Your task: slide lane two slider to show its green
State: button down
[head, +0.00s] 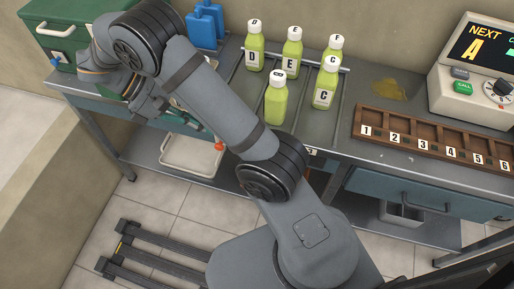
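A metal rack with parallel lanes (344,108) lies on the counter and holds several green juice bottles. Bottle D (255,52) and bottle E (292,58) stand toward the back, bottle C (325,88) stands at the right with an F-capped bottle (335,47) behind it, and another bottle (276,102) stands nearer the front. I cannot make out a lane two slider or any green on one; my arm covers part of the rack's front. My gripper (146,108) is at the left, over the counter's left part, apart from the rack. Its fingers are too unclear to tell open or shut.
A wooden tray (432,146) with slots numbered 1 to 6 lies on the right. Behind it stands a console (474,95) showing "NEXT A". Blue containers (205,25) and a green box (65,30) stand at the back left. A yellowish spill (388,88) marks the counter.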

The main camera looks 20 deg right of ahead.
jog(key=shift+w+a, duration=0.1)
jog(key=shift+a, duration=0.05)
jog(key=shift+f, duration=0.1)
jog(key=b+x, duration=0.5)
jog(key=x, duration=0.9)
